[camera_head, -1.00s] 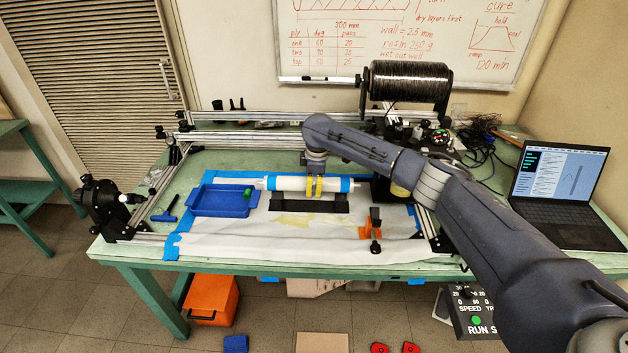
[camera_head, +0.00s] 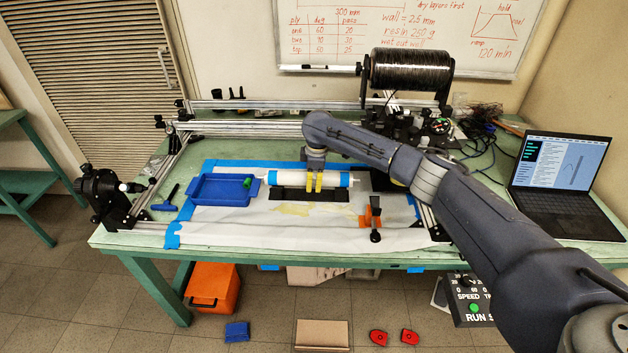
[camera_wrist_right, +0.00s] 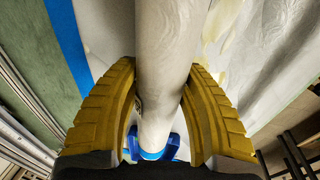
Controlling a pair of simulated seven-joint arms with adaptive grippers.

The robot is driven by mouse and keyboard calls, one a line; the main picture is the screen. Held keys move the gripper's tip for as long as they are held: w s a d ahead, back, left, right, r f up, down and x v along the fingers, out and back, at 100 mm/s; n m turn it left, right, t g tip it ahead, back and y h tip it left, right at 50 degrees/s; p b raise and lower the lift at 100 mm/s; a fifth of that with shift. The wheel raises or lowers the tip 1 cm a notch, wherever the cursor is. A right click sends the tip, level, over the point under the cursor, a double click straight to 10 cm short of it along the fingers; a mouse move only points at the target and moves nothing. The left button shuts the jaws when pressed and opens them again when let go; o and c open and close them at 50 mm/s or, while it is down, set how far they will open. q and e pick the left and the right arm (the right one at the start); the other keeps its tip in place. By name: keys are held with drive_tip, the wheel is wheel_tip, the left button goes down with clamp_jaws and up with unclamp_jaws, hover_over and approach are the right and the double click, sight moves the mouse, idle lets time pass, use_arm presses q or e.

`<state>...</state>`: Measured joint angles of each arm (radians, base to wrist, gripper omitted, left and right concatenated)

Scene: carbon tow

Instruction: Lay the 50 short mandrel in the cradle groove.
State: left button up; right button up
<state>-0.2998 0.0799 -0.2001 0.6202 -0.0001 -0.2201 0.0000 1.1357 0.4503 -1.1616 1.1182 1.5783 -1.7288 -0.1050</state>
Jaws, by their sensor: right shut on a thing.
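The mandrel (camera_head: 288,179) is a white tube with blue bands near both ends. It lies level, left to right, in the head view. My right gripper (camera_head: 314,182) has its yellow fingers shut around the tube right of its middle. In the right wrist view the mandrel (camera_wrist_right: 165,60) runs between the two yellow fingers (camera_wrist_right: 162,105). The black cradle (camera_head: 288,195) is under and just in front of the mandrel, which hides its upper edge. I cannot tell whether the tube touches the groove. My left gripper is not in view.
A blue tray (camera_head: 222,190) with a green item at its right edge sits left of the cradle. An orange and black clamp-like tool (camera_head: 374,215) stands right of it. A black spool (camera_head: 410,70) is behind. The white sheet (camera_head: 250,230) in front is mostly clear.

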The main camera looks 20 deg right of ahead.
drive_tip(key=shift+f, duration=0.6)
drive_tip(key=o, duration=1.3)
drive_tip(key=r, duration=0.4)
drive_tip(key=s+r, duration=0.1)
drive_tip(key=r, duration=0.3)
drive_tip(key=s+r, duration=0.1)
drive_tip(key=r, duration=0.3)
